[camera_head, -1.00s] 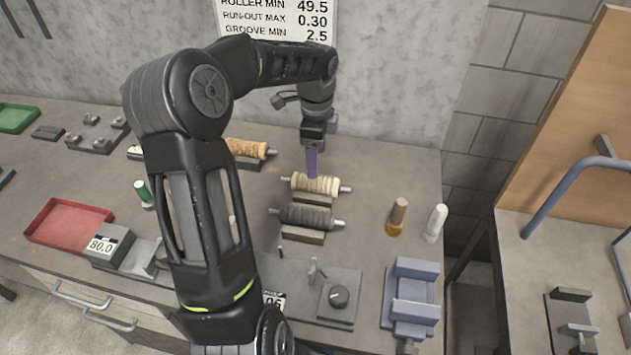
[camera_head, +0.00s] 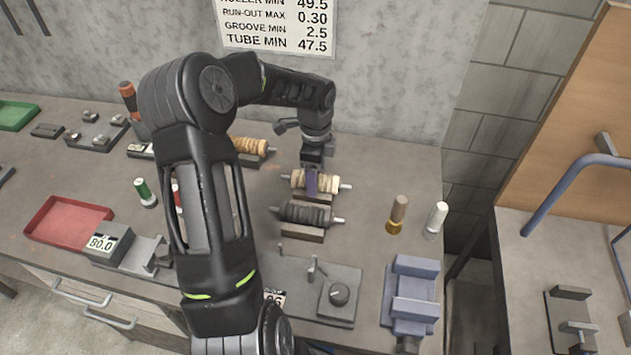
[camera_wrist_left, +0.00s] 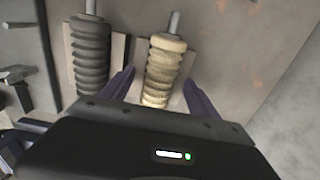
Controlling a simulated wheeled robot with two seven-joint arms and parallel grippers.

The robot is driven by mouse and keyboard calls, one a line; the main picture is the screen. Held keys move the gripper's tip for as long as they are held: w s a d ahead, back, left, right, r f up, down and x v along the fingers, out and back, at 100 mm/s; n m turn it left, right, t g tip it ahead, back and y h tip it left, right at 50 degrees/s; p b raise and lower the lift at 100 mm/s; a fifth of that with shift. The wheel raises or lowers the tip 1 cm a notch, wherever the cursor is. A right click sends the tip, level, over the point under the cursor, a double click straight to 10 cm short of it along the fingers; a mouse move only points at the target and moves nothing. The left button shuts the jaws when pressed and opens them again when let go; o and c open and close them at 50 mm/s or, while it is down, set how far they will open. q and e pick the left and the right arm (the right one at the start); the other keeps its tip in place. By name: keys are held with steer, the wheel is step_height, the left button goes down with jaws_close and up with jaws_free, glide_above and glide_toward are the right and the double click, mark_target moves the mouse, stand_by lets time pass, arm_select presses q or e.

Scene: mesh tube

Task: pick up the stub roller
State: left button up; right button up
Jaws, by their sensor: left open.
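Three ribbed rollers with metal shaft ends lie on cradle blocks on the bench. The cream roller (camera_head: 328,184) is in the middle, the dark grey roller (camera_head: 304,214) in front of it, and the orange-tan roller (camera_head: 250,146) behind, partly hidden by my arm. No label shows which is the stub roller. My left gripper (camera_head: 311,183) is down at the cream roller. In the left wrist view its purple fingers stand open on either side of the cream roller (camera_wrist_left: 163,72), with the dark grey roller (camera_wrist_left: 91,62) outside the left finger. My right gripper is not in view.
A red tray (camera_head: 68,222) and a grey block marked 80.0 (camera_head: 108,246) are at the left.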

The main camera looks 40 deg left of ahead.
arm_select(q)
steer(key=shift+f, duration=0.1)
steer(key=shift+c, duration=0.3)
jaws_close()
stand_by(0.9)
